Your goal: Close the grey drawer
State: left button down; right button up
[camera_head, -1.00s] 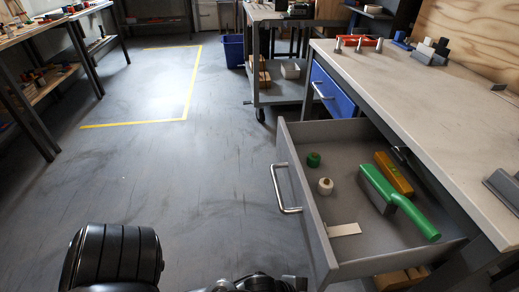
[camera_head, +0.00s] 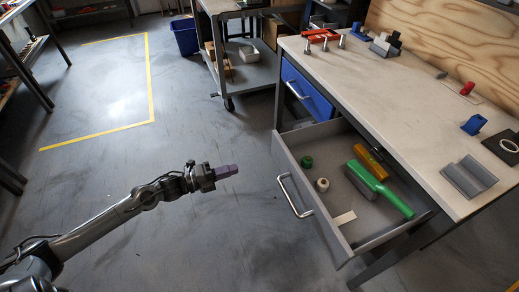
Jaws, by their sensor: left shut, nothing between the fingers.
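The grey drawer (camera_head: 318,215) stands pulled out from under the workbench, with a silver bar handle (camera_head: 294,196) on its front. Inside lie a green-handled brush (camera_head: 381,190), a yellow tool (camera_head: 371,161), a green roll (camera_head: 306,162), a white roll (camera_head: 322,184) and a flat pale piece (camera_head: 344,218). My right gripper is not in view.
The workbench top (camera_head: 400,105) carries a red tool, blue parts and grey brackets. A closed blue drawer (camera_head: 307,88) is behind the grey one. A grey cart (camera_head: 250,72) and a blue bin (camera_head: 185,36) stand farther back. The floor left of the drawer is clear.

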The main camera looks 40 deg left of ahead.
pick_arm(q)
jog(key=b, duration=0.6)
send_near(278, 156)
jog(key=x, duration=0.4)
jog(key=shift+w+a+f, duration=0.1)
jog(key=shift+f, duration=0.1)
jog(key=shift+w, duration=0.35)
jog(key=shift+b+x, duration=0.45)
jog(key=shift+x, duration=0.65)
jog(key=shift+s+r, duration=0.1)
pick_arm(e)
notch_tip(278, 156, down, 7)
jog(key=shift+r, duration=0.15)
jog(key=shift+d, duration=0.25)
